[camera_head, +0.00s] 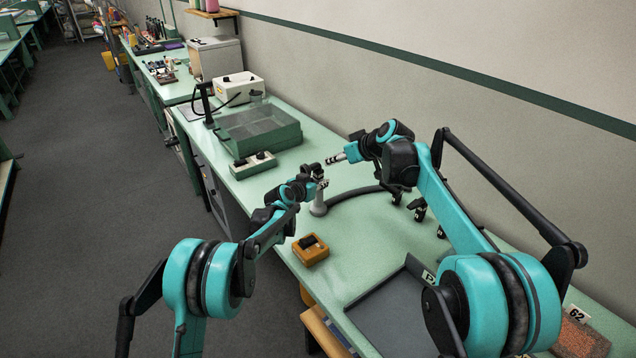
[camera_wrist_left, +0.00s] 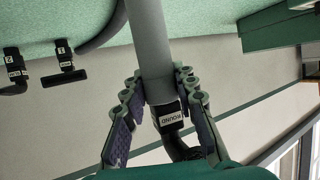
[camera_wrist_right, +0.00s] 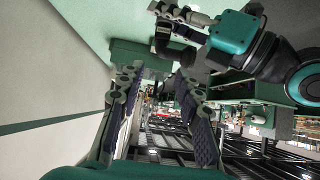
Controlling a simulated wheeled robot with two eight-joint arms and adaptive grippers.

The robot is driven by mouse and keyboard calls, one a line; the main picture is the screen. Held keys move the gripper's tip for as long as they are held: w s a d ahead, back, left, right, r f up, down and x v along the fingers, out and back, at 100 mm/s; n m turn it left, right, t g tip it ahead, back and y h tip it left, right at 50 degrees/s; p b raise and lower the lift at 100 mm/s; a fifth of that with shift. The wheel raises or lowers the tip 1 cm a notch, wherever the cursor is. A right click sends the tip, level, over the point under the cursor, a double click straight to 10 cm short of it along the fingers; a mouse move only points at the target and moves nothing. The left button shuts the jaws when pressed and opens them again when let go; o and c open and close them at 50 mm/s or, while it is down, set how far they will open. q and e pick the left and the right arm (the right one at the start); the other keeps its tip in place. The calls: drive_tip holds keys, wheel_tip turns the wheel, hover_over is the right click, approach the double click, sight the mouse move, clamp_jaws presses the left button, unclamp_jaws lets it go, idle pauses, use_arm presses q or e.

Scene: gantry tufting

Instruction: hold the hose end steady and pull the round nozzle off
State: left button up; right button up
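The grey hose end (camera_head: 319,208) stands upright on the green bench in the head view and fills most of the gap between my left fingers in the left wrist view (camera_wrist_left: 152,40). My left gripper (camera_wrist_left: 160,78) has a finger on each side of it, apart about as widely as my right fingers. Firm contact cannot be told. The black round nozzle (camera_wrist_left: 170,116), labelled ROUND, sits on the hose end between these fingers. In the right wrist view a black nozzle part (camera_wrist_right: 174,50) shows beyond my fingertips. My right gripper (camera_head: 331,160) is open and empty, close to the nozzle.
Several black nozzles hang or stand to the right (camera_head: 418,208), two of them also in the left wrist view (camera_wrist_left: 65,68). A green mesh-topped crate (camera_head: 262,140) and switch box (camera_head: 254,165) stand behind.

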use_arm(q)
clamp_jaws()
use_arm(e)
drive_tip(key=n+t+y, duration=0.1)
drive_tip(key=t+y, duration=0.1)
drive_tip(key=y, duration=0.1)
approach(321, 172)
drive_tip(key=x, duration=1)
drive_tip(key=shift+w+a, duration=0.2)
drive_tip(key=shift+w, duration=0.05)
